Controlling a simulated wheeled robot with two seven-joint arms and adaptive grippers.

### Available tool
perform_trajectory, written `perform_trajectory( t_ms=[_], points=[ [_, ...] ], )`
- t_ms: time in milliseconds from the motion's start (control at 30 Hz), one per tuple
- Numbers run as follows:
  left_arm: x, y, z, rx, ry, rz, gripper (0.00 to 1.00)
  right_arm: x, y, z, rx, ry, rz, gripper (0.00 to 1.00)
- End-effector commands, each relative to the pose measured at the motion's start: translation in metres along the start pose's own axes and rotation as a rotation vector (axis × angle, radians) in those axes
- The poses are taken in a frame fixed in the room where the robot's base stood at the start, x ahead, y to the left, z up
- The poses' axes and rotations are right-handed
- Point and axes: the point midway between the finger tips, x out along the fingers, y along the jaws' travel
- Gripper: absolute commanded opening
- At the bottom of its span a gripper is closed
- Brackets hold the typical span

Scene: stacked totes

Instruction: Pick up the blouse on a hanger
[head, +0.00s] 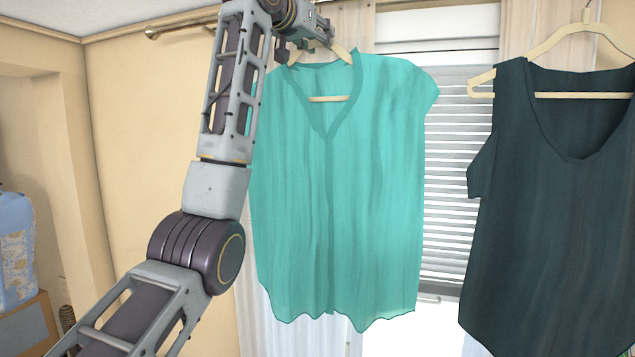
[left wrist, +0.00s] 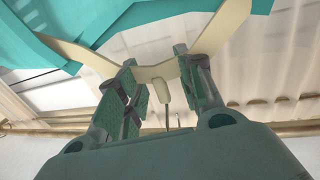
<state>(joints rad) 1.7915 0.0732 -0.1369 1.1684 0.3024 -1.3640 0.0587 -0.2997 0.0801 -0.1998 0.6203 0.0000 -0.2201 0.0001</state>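A turquoise sleeveless blouse (head: 375,190) hangs on a pale wooden hanger (head: 331,99) in the middle of the head view. The blouse (left wrist: 110,18) also shows at the top of the left wrist view, with the hanger (left wrist: 105,68) below it. My left gripper (head: 318,36) is at the top of the hanger; its fingers are small and partly hidden there. In the left wrist view my left gripper (left wrist: 160,82) is open, with the hanger's neck and thin metal hook between its two fingers and gaps at the sides. My right gripper is not in view.
A dark teal top (head: 555,200) hangs on another pale hanger (head: 570,35) at the right. Behind are a window with white blinds (head: 450,180) and a curtain rod (head: 180,25). A blue container (head: 14,245) stands at the far left.

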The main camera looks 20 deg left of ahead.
Motion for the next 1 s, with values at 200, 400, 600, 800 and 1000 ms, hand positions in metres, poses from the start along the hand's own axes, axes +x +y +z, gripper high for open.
perform_trajectory(
  t_ms=[200, 400, 600, 800, 1000],
  points=[
    [0.0001, 0.0001, 0.0008, 0.000, 0.000, 0.000, 0.37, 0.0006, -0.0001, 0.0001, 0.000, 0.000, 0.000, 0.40],
    [-0.0001, 0.0001, 0.0007, 0.000, 0.000, 0.000, 0.37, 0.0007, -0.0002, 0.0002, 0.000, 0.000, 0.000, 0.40],
    [-0.0001, 0.0001, 0.0006, 0.000, 0.000, 0.000, 0.12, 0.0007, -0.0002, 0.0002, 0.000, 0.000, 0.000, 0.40],
    [-0.0002, 0.0001, 0.0005, 0.000, 0.000, 0.000, 0.00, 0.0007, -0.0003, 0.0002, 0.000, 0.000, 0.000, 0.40],
    [-0.0002, 0.0001, 0.0005, 0.000, 0.000, 0.000, 0.00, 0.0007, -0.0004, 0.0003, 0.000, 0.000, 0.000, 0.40]
  ],
)
